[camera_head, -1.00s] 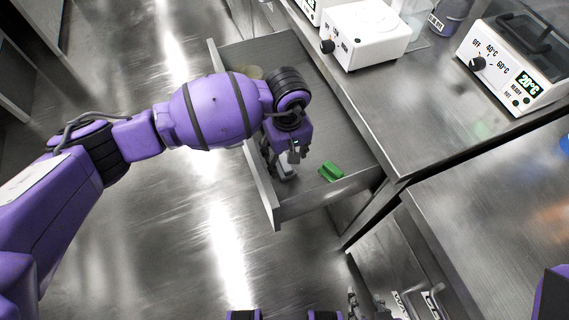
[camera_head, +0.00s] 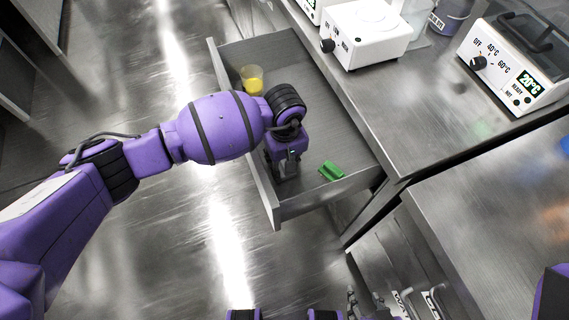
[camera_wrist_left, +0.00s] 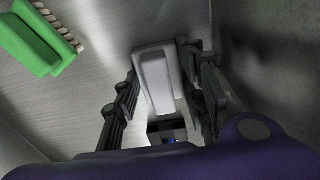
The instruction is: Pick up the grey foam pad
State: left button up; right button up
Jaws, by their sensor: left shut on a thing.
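The grey foam pad (camera_wrist_left: 157,80) shows in the left wrist view as a pale grey block between the two dark fingers of my left gripper (camera_wrist_left: 165,95). The fingers are shut on it. In the head view my left gripper (camera_head: 286,174) points down inside the open drawer (camera_head: 330,120), close to its front wall, and it hides the pad there. I cannot tell whether the pad still touches the drawer floor.
A green brush-like object (camera_head: 331,171) lies on the drawer floor to the right of my left gripper; it also shows in the wrist view (camera_wrist_left: 36,38). A beaker with yellow contents (camera_head: 252,80) stands farther back. Lab devices (camera_head: 365,35) stand on the counter.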

pick_arm(q)
notch_tip(320, 180, up, 10)
dwell(0.6)
